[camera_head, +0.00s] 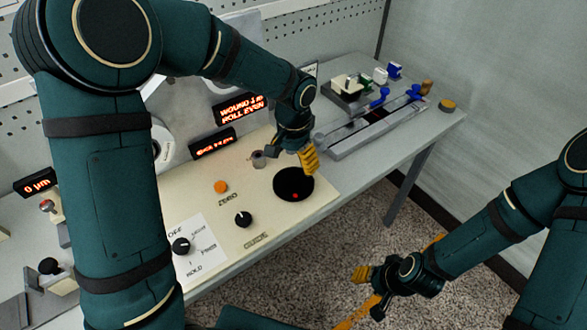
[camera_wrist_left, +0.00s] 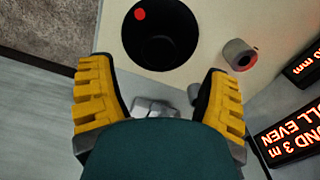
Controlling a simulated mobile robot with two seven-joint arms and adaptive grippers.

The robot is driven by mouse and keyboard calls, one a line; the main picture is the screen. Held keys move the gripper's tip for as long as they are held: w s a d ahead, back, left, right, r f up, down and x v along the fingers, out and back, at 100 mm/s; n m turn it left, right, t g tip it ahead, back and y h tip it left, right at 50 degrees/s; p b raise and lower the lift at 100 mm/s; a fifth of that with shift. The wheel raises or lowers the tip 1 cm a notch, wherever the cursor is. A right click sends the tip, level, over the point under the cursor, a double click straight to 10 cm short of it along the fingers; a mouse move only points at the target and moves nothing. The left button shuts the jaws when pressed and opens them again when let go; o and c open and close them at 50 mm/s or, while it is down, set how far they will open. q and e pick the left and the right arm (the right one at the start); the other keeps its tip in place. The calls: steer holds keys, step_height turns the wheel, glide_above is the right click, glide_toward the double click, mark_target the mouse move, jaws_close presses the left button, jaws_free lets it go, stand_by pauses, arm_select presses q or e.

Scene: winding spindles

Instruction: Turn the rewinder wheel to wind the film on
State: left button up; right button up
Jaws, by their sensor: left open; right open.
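The rewinder wheel appears to be the black disc (camera_head: 293,185) with a red dot, set in the cream panel near its right end. The wheel also shows at the top of the left wrist view (camera_wrist_left: 165,42), with the red dot at its upper left. My left gripper (camera_head: 303,158) is open and empty just above the wheel's far side. In the left wrist view its two yellow fingers (camera_wrist_left: 158,75) are spread wide, with the wheel beyond their tips. My right gripper (camera_head: 358,296) is open and empty, low over the carpet, away from the bench. The film itself is not clearly visible.
A short grey post (camera_head: 259,160) stands beside the wheel. The cream panel carries an orange button (camera_head: 221,187), a black knob (camera_head: 243,219) and a selector knob (camera_head: 181,246). A lit display (camera_head: 240,108) reads partly "ROLL EVEN". A slide fixture (camera_head: 375,127) stands at the back right.

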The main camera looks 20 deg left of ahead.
mark_target(294, 173)
arm_select(q)
step_height(294, 173, up, 7)
steer(key=shift+f, duration=0.2)
stand_by(1.5)
